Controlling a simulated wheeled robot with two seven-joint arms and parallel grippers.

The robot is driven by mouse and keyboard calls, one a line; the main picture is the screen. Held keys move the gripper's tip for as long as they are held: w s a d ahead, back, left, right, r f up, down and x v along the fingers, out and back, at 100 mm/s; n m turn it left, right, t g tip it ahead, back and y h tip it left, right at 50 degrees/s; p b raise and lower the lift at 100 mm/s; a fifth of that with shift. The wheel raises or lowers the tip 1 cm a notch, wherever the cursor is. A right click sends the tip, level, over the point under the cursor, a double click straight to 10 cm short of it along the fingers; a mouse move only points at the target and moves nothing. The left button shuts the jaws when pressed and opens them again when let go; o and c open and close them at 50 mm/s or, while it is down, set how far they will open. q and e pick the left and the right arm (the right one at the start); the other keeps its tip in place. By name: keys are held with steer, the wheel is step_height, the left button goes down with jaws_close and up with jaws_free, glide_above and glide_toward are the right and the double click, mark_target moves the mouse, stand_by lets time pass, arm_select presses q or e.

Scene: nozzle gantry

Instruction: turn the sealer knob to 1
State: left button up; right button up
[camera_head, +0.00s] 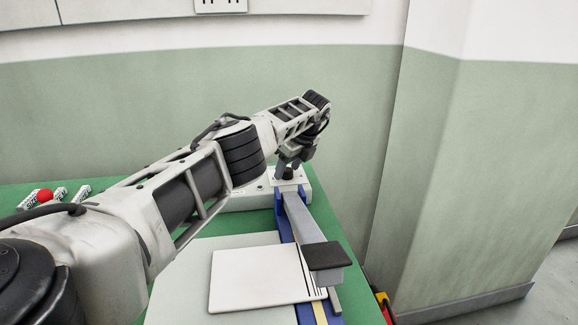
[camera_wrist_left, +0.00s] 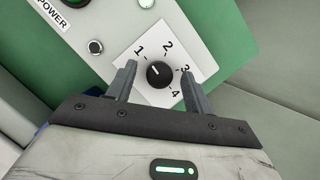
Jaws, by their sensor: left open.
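The sealer (camera_head: 308,215) stands on the green table, with a white control box (camera_head: 248,202) at its far end and a long grey arm with a dark pad towards me. In the left wrist view the black sealer knob (camera_wrist_left: 159,75) sits on a white dial plate marked 1 to 4. Its short white mark points up and left, roughly towards the 1. My left gripper (camera_wrist_left: 159,68) is open, its fingers on either side of the knob and apart from it. In the head view this gripper (camera_head: 291,164) is over the control box. My right gripper is not in view.
A POWER label (camera_wrist_left: 51,14), a button (camera_wrist_left: 95,47) and a green light share the panel with the dial. A white sheet (camera_head: 258,278) lies beside the sealer. Small labelled packs (camera_head: 59,195) and a red ball (camera_head: 45,196) lie at the left. Walls stand behind and right.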

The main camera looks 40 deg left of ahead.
arm_select(q)
steer(key=shift+r, duration=0.1)
steer(key=v, duration=1.6)
steer(key=shift+b, duration=0.3)
steer(key=shift+f, duration=0.2)
